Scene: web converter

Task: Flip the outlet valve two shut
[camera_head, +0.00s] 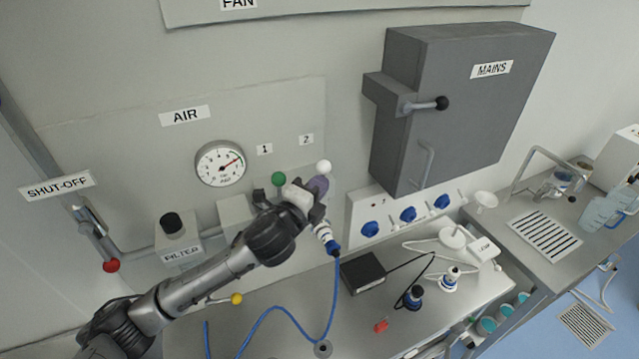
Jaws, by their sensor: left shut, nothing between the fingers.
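The label 2 (306,139) is on the AIR panel on the wall. Below it, a white ball knob (323,166) shows, seemingly the lever end of outlet valve two. My left gripper (318,187) is shut and empty, just below the white knob. I cannot tell whether it touches the knob or lever. The gripper and wrist hide most of the valve body. Left of it, a green ball knob (278,179) sits below the label 1 (264,149). My right gripper is not in view.
A pressure gauge (220,163) and filter unit (176,238) are to the left. A grey MAINS box (455,105) juts out on the right. Below are blue sockets (408,214), a blue hose (335,300) and a bench with a black box (362,271).

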